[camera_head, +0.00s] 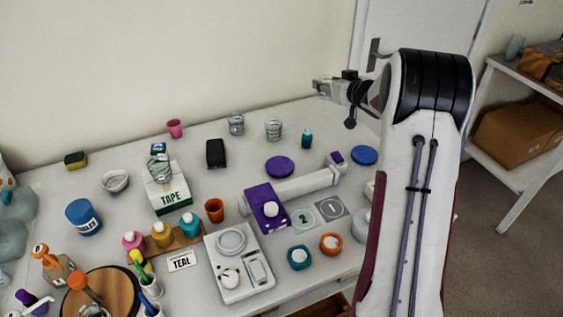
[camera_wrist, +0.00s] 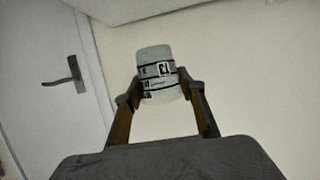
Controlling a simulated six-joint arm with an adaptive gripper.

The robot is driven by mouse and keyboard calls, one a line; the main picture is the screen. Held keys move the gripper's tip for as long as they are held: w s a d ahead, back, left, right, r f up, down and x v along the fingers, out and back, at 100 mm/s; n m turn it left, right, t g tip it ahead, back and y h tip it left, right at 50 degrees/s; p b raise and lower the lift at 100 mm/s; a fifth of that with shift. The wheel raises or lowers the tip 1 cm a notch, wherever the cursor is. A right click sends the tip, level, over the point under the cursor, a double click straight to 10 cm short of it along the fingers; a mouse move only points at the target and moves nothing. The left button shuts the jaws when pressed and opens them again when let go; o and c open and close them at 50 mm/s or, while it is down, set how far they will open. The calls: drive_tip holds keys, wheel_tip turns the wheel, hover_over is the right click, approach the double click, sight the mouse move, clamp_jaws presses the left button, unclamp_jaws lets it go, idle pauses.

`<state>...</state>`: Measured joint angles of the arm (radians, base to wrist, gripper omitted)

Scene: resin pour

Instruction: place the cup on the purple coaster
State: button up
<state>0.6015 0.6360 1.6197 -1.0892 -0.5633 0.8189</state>
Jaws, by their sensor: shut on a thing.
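My gripper (camera_head: 334,89) is raised high above the back right of the table, near the door. In the wrist view my gripper (camera_wrist: 161,92) is shut on a pale grey, translucent cup (camera_wrist: 155,62) with dark bands and printed markings. The fingers press on its two sides. In the head view the held cup is too small to make out clearly. The purple coaster (camera_head: 279,167) is a flat round disc lying on the table, with nothing on it. It lies below and to the left of my gripper, well apart from it.
Two clear cups (camera_head: 236,124) (camera_head: 273,129) and a teal bottle (camera_head: 307,138) stand behind the coaster. A blue disc (camera_head: 364,155) lies to its right. A white cylinder (camera_head: 305,186) and a purple box (camera_head: 263,196) lie in front. A black object (camera_head: 215,153) stands left.

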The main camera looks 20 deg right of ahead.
drive_tip(key=s+a+n+g+y, duration=0.1)
drive_tip(key=s+a+n+y, duration=0.2)
drive_tip(key=a, duration=0.7)
drive_tip(key=s+a+f+n+y, duration=0.1)
drive_tip(key=s+a+n+y, duration=0.2)
drive_tip(key=a, duration=0.7)
drive_tip(key=s+y, duration=0.2)
drive_tip(key=s, duration=0.2)
drive_tip(key=shift+a+f+n+g, duration=0.2)
drive_tip(key=shift+f+n+g, duration=0.1)
drive_tip(key=shift+n+g, duration=0.1)
drive_tip(key=shift+s+f, duration=0.1)
hover_over(280, 165)
drive_tip(key=shift+f, duration=3)
drive_tip(key=shift+f, duration=0.1)
drive_tip(key=shift+f, duration=1.8)
drive_tip(key=shift+f, duration=0.1)
